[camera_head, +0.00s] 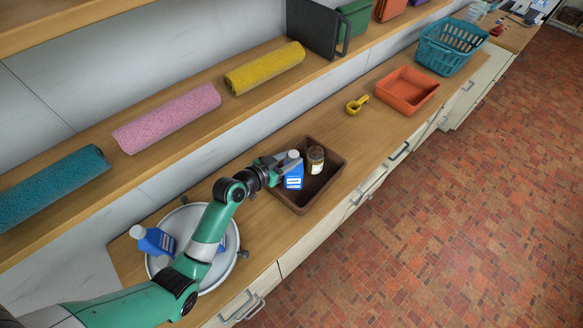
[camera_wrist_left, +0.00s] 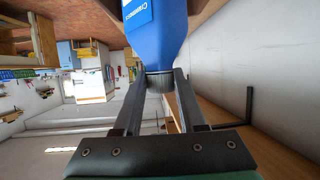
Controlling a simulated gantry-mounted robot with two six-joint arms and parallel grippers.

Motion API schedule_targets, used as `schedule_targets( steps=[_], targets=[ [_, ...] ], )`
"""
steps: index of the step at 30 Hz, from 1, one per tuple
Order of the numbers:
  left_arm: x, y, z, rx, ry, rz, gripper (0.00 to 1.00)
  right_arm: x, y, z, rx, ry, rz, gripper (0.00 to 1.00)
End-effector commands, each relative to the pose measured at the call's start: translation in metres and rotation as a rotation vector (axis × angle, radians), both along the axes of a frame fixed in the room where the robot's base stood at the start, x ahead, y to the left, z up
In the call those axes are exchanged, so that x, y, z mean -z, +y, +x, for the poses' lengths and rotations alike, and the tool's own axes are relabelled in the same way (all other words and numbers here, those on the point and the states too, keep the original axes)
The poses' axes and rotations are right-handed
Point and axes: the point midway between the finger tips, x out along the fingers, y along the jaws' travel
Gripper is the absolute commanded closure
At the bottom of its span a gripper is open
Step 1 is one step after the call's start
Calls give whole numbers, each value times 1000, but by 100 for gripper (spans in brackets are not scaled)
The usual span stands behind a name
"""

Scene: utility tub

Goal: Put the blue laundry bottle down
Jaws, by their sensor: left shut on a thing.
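A blue laundry bottle (camera_head: 294,181) with a white label and pale cap is over the left part of the brown tub (camera_head: 328,187) in the head view. My left gripper (camera_head: 279,161) is shut on it near the cap. The left wrist view shows the bottle's blue body (camera_wrist_left: 165,28) beyond the fingers, with the neck or cap between the fingertips (camera_wrist_left: 160,80). Whether the bottle's base touches the tub floor cannot be told. My right gripper is in neither view.
A jar (camera_head: 315,160) stands in the tub beside the bottle. Another blue bottle (camera_head: 157,241) is at a round white basin (camera_head: 226,262), partly behind my arm. A yellow object (camera_head: 357,104), an orange tray (camera_head: 407,89) and a teal basket (camera_head: 452,45) are farther along. Rolled towels (camera_head: 167,117) line the shelf.

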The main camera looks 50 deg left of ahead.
Motion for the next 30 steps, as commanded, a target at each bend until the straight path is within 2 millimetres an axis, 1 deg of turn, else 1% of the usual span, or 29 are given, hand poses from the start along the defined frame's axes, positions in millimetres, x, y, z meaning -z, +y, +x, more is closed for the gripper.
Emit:
schedule_targets(
  steps=[2, 7, 9, 16, 20, 21, 25, 30],
  targets=[
    [1, 0, 0, 0, -3, 0, 100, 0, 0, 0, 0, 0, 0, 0],
    [29, 0, 0, -1, 0, -2, 100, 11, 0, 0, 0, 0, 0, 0],
    [36, 0, 0, -1, -1, 0, 100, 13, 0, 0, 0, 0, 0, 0],
    [35, 0, 1, -1, -4, 1, 100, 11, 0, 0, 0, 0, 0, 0],
    [40, 0, 0, -1, -3, 1, 100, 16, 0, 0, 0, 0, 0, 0],
    [39, 0, 0, -1, 0, 0, 55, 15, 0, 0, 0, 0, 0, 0],
    [39, 0, 0, -1, 0, 0, 31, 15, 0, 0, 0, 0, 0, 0],
    [39, 0, 0, -1, 0, 0, 30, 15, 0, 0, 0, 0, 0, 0]
  ],
)
